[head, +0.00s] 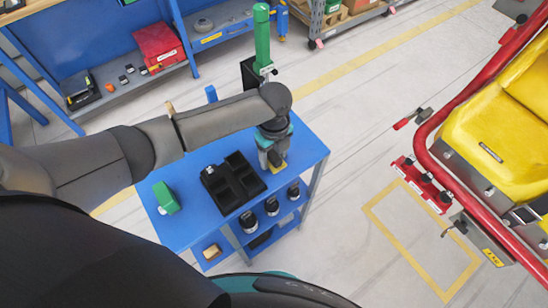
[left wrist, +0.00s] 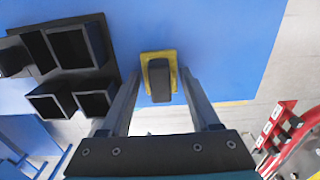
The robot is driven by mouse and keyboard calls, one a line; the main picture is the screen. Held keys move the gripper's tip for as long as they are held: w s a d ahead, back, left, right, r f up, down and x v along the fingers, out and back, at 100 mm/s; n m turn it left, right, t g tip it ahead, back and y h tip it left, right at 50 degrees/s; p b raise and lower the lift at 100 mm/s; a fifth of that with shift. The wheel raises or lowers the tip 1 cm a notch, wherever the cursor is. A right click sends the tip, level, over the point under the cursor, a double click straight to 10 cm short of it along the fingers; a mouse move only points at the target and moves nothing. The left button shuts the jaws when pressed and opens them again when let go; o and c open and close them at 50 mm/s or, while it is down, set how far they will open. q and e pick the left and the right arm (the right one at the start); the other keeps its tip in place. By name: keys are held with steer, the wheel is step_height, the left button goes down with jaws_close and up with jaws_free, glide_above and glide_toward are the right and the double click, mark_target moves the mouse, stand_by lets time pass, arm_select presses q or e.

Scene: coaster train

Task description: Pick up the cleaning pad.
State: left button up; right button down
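The cleaning pad (left wrist: 159,88) has a yellow base and a dark grey handle block on top. It lies on the blue table top (head: 300,151), near the table's right side. In the head view only a yellow bit of the pad (head: 280,168) shows under my left gripper (head: 270,159). In the left wrist view, the left gripper's fingers (left wrist: 160,92) are apart, one on each side of the pad's handle, with gaps to it. The left gripper is open and empty. My right gripper is not in view.
A black tray with compartments (head: 226,195) stands left of the pad. A green object (head: 165,197) sits at the table's left. A green cylinder (head: 262,38) rises behind the table. A yellow coaster car (head: 500,130) with red rails stands at right.

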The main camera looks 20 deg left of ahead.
mark_target(275, 155)
arm_select(q)
jaws_close()
steer(key=shift+r, duration=0.1)
stand_by(0.3)
step_height(275, 155, up, 20)
steer(key=p, duration=0.3)
steer(key=shift+c, duration=0.7)
jaws_free()
steer(key=c, duration=0.7)
steer(key=shift+o, duration=0.2)
steer(key=shift+d, duration=0.1)
